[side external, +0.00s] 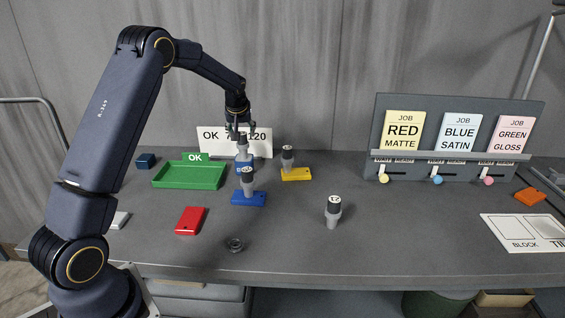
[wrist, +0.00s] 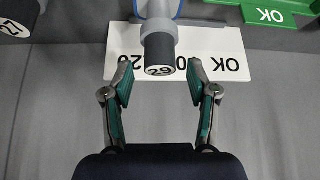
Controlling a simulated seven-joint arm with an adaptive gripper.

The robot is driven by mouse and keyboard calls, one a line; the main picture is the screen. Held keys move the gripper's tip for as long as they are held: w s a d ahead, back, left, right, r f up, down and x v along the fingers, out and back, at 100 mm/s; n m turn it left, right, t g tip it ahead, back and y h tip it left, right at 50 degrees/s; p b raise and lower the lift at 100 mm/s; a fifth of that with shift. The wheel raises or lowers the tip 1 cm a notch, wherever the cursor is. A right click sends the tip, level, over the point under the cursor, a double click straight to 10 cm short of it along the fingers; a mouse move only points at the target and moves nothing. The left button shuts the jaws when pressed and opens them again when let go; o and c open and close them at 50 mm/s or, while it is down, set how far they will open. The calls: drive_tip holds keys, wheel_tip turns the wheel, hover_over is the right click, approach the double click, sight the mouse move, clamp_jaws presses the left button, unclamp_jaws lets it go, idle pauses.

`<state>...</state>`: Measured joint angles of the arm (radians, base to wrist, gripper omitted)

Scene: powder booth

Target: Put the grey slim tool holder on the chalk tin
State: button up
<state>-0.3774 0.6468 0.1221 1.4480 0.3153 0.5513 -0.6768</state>
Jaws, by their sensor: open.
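A grey slim tool holder (side external: 243,150) with a dark cap stands upright on a blue and white round thing (side external: 243,168), which looks like the chalk tin. In the wrist view the holder's cap (wrist: 159,70) is marked 29, and the tin's blue rim (wrist: 179,8) shows at the top edge. My gripper (side external: 239,128) is just above the holder. In the wrist view its fingers (wrist: 158,82) are open, one on each side of the cap, with gaps. The tin is partly hidden by another holder (side external: 247,182) at the blue block.
Other holders stand by the yellow block (side external: 297,174) and alone on the table (side external: 333,212). A green tray (side external: 187,177), red block (side external: 191,220) and grey ring (side external: 235,245) lie nearby. A white number sign (side external: 262,140) stands close behind. A job-card rack (side external: 450,172) is at right.

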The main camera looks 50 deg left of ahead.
drive_tip(key=s+d+r+m+t+h, duration=0.1)
drive_tip(key=s+d+r+m, duration=0.1)
drive_tip(key=s+d+r, duration=0.5)
drive_tip(key=s+d+r+m+h, duration=0.1)
drive_tip(key=s+d+r, duration=0.4)
drive_tip(key=d+r, duration=0.3)
drive_tip(key=s+d+f+m+h, duration=0.1)
drive_tip(key=s+d+f+m, duration=0.1)
drive_tip(key=s+d, duration=0.6)
drive_tip(key=s+d+f+m+h, duration=0.2)
drive_tip(key=s+d+m, duration=0.3)
drive_tip(key=s, duration=0.6)
drive_tip(key=d, duration=0.2)
drive_tip(key=shift+d+f+t, duration=0.3)
drive_tip(key=shift+d+f, duration=0.05)
drive_tip(key=shift+o, duration=0.3)
